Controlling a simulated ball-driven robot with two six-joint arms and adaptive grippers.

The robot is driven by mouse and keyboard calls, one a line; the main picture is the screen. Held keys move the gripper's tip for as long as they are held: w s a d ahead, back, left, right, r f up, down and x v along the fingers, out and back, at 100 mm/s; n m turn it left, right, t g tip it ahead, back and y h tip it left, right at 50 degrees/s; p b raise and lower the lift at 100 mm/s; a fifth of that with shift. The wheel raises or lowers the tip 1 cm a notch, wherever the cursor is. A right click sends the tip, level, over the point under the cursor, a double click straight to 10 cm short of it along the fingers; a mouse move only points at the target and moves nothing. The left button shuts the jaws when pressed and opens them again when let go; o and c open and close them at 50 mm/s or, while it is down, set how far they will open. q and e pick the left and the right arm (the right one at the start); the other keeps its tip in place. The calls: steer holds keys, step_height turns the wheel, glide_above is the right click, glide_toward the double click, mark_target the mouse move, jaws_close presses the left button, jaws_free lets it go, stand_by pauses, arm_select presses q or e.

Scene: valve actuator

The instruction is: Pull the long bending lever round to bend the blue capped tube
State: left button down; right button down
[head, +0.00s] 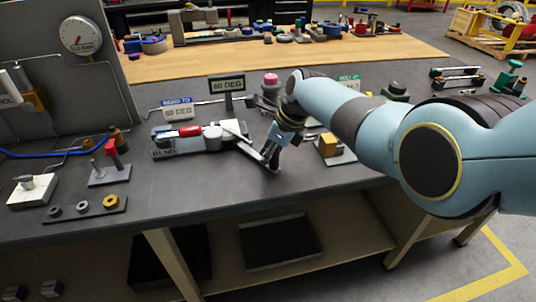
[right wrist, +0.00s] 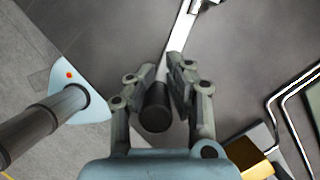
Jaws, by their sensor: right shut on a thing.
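The tube bender (head: 185,143) sits on the dark bench, left of my right arm. It has a red part on top and a pale round former. Its long bending lever (head: 248,148) sticks out to the right, towards the bench's front. My right gripper (head: 270,158) is at the lever's outer end. In the right wrist view the gripper (right wrist: 160,92) is shut on the lever's dark handle (right wrist: 156,108), with the pale lever arm (right wrist: 182,28) running away above it. I cannot make out the tube's blue cap. My left gripper is out of view.
A block with a yellow part (head: 328,145) is right of my gripper. A stand with a red handle (head: 110,160) is at the left. The bench front before the bender is clear.

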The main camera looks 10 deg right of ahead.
steer(key=shift+s+d+f, duration=0.1)
steer(key=shift+s+f, duration=0.3)
steer(key=c, duration=1.1)
jaws_free()
steer(key=shift+r, duration=0.1)
steer(key=shift+w+d+r, duration=0.1)
steer(key=shift+w, duration=0.05)
steer(key=shift+d+r, duration=0.1)
steer(key=shift+r, duration=0.5)
steer(key=v, duration=1)
steer(key=shift+d+r, duration=0.2)
steer(key=shift+r, duration=0.1)
steer(key=shift+c, duration=0.4)
